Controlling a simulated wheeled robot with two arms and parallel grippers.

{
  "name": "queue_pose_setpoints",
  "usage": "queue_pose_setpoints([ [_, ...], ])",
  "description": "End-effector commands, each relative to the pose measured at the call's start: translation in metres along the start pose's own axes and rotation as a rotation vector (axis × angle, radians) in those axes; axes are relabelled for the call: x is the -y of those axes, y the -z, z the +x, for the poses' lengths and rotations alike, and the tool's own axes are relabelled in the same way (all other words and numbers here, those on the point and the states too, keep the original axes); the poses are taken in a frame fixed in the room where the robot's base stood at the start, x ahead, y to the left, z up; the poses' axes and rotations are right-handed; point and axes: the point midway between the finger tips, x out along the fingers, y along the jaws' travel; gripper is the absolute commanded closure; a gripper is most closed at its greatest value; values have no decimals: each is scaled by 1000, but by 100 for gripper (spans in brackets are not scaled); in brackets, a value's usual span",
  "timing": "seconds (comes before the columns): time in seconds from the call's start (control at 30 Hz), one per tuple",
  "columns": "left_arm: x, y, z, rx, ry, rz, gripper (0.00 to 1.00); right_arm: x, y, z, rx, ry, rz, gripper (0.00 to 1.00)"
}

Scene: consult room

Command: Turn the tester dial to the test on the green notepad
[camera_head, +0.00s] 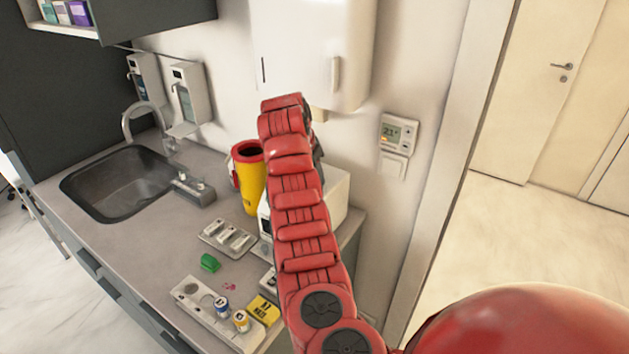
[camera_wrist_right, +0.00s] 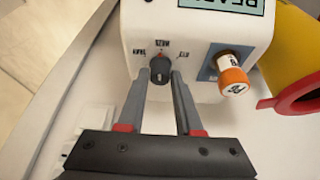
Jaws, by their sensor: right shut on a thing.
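The white tester (camera_wrist_right: 195,25) fills the top of the right wrist view; its box also shows in the head view (camera_head: 334,203), partly behind my right arm. Its dark dial (camera_wrist_right: 160,70) sits between the fingers of my right gripper (camera_wrist_right: 161,77), which is shut on it. The dial's red mark points toward the upper label in the wrist view; the small labels are too blurred to read surely. A small green object (camera_head: 209,262) lies on the counter; I cannot tell whether it is the notepad, and no writing shows on it. My left gripper is out of view.
An orange-capped vial (camera_wrist_right: 232,80) stands in the tester's blue socket, beside the dial. A yellow sharps bin (camera_head: 250,183) stands close to the tester. A tray (camera_head: 188,300) with small jars and a yellow notepad (camera_head: 263,310) is at the front. The sink (camera_head: 115,185) is left.

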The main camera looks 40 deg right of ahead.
Motion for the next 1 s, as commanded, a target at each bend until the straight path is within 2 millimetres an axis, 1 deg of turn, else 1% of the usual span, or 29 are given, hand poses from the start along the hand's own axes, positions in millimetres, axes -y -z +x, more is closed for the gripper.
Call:
queue_pose_setpoints([
  [0.03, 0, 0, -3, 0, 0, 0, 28, 0, -2, 2, 5, -8, 15, 100],
  [0.3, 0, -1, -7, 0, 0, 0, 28, 0, -1, 2, 2, -34, 75, 100],
  [0.73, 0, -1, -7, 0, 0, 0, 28, 0, 0, 2, 2, -38, 84, 100],
  [0.77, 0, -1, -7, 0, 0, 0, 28, 0, 0, 2, 3, -38, 84, 64],
  [0.9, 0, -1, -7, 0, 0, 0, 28, 0, 0, 1, 2, -37, 84, 39],
  [0.93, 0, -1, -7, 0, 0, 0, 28, 0, 0, 1, 2, -37, 84, 36],
  [1.0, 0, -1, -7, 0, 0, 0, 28, 0, 0, 1, 2, -36, 84, 36],
])
